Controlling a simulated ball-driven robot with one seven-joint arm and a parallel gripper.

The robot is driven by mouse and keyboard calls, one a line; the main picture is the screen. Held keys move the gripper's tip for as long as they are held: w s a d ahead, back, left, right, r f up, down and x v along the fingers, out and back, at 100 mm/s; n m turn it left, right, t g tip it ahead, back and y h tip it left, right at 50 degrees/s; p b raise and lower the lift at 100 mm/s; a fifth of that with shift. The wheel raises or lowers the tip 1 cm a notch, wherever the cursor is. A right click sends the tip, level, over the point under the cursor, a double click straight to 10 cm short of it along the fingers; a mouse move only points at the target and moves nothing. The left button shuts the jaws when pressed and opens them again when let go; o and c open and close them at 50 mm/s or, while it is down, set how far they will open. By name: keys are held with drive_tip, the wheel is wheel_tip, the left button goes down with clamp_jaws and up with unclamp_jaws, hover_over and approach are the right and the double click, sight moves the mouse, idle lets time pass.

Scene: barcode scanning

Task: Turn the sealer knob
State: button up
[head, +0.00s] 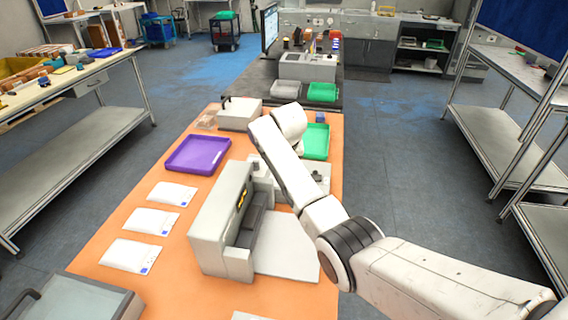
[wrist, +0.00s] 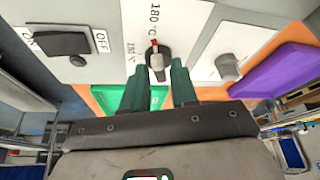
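The sealer knob (wrist: 157,61) is a dark dial with a red and white pointer on a white panel (wrist: 187,22), beside "180 °C" markings in the wrist view. My gripper (wrist: 158,68) has two dark green fingers set apart, one on each side of the knob's near end. I cannot tell whether either finger touches it. In the head view my white arm reaches over the orange table and hides the gripper and the knob. Part of a light panel with small controls (head: 316,175) shows beside the arm.
A black ON/OFF switch (wrist: 62,44) and a pale knob (wrist: 228,67) flank the dial. A purple tray (head: 198,139), a green tray (head: 316,153), white packets (head: 151,221) and a large grey machine (head: 220,226) crowd the table (head: 104,224).

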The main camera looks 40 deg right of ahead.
drive_tip(key=shift+o, duration=0.8)
drive_tip(key=b+v, duration=0.1)
drive_tip(key=v, duration=0.9)
drive_tip(key=shift+r, duration=0.35)
drive_tip(key=shift+s, duration=0.15)
